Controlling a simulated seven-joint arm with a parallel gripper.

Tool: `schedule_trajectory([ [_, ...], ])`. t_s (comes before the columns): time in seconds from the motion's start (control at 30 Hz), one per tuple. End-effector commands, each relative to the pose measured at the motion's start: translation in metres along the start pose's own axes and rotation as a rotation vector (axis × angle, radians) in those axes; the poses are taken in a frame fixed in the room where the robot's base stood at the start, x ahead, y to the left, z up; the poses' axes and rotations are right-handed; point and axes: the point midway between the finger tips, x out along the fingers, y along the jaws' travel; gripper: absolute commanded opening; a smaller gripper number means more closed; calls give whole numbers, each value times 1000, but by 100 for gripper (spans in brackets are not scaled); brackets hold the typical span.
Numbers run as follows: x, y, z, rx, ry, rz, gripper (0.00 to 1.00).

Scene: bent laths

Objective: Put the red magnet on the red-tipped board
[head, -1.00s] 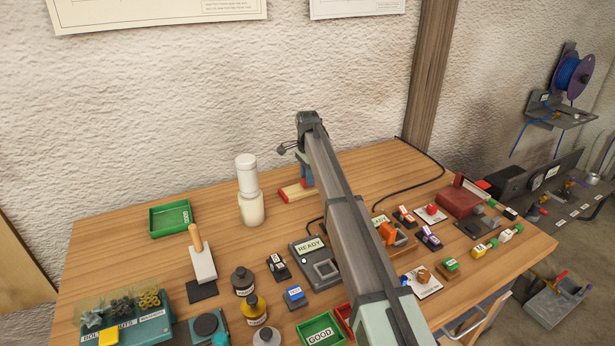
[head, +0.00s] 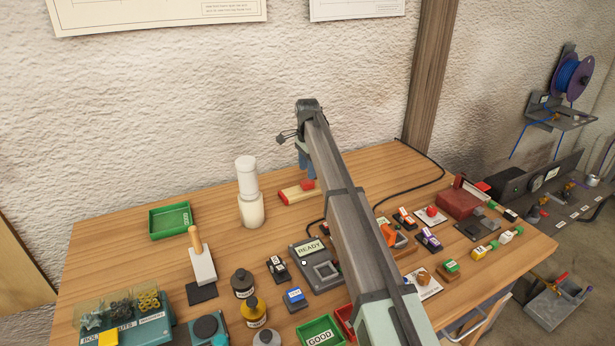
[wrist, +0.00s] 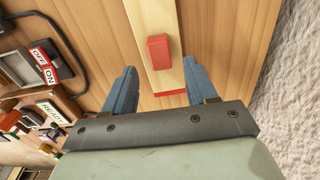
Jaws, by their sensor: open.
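The light wooden board (head: 297,193) lies on the table towards the wall. Red shows at its left end in the head view, and a red strip marks its near end in the wrist view (wrist: 153,14). The red magnet (head: 307,185) rests on the board near its right end; in the wrist view the magnet (wrist: 158,50) sits on the wood a little in from the red strip. My gripper (wrist: 160,82) is open and empty, its blue fingers apart on either side of the board's end in the picture. In the head view my gripper (head: 306,162) is above the magnet.
A white bottle (head: 250,205) stands left of the board, with a green tray (head: 171,219) further left. A grey READY device (head: 315,262) lies in front. A dark cable runs along the right. The wall is close behind.

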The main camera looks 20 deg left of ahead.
Motion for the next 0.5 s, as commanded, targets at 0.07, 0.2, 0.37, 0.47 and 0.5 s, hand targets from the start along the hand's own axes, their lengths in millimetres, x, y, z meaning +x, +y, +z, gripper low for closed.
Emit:
schedule_trajectory([
  [0.07,-18,-1,0,0,0,-2,57],
  [0.2,-42,-1,0,0,0,-2,57],
  [0.37,-62,-1,0,0,0,-1,57],
  [0.47,-71,0,0,0,0,0,57],
  [0.5,-73,0,0,0,0,0,57],
])
